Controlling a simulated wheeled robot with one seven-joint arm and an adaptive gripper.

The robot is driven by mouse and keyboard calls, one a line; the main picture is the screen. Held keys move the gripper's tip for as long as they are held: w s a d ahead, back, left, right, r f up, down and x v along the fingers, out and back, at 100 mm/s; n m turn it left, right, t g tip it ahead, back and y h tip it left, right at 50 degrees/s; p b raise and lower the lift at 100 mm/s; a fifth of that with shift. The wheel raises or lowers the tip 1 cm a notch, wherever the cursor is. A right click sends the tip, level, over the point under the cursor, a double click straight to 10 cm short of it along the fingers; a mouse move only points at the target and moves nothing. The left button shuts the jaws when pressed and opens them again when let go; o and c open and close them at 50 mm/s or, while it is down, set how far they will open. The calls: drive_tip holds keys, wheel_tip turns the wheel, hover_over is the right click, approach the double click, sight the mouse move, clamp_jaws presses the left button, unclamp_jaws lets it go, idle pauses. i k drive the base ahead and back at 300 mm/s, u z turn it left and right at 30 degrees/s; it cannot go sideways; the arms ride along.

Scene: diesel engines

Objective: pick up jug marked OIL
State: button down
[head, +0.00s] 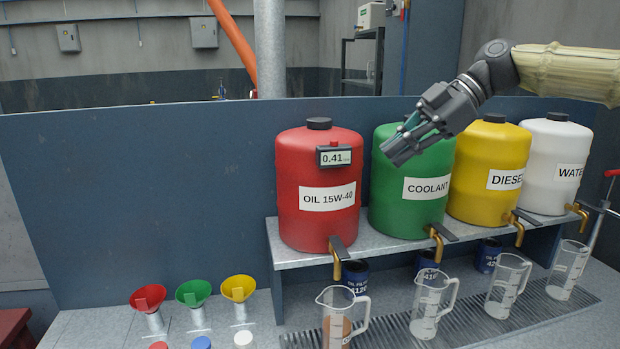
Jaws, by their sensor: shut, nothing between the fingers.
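A clear measuring jug (340,312) with its handle on the right stands below the brass tap of the red tank. Something brownish shows in its lower part; I cannot tell if it is liquid, and I can read no OIL marking on the jug. The red tank (319,225) behind it is labelled OIL 15W-40 and has a display reading 0.41. My gripper (396,153) is shut and empty, in front of the green COOLANT tank (398,212), up and to the right of that jug and well apart from it.
Three similar clear jugs (431,303) stand to the right on a slotted drain grate (465,334). Yellow DIESEL (490,155) and white WATER (547,145) tanks share the raised shelf (375,248). Dark cans (356,272) stand under it. Coloured funnels (194,294) are at lower left.

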sight(337, 302)
drive_tip(key=k, duration=0.9)
drive_tip(key=u, duration=0.05)
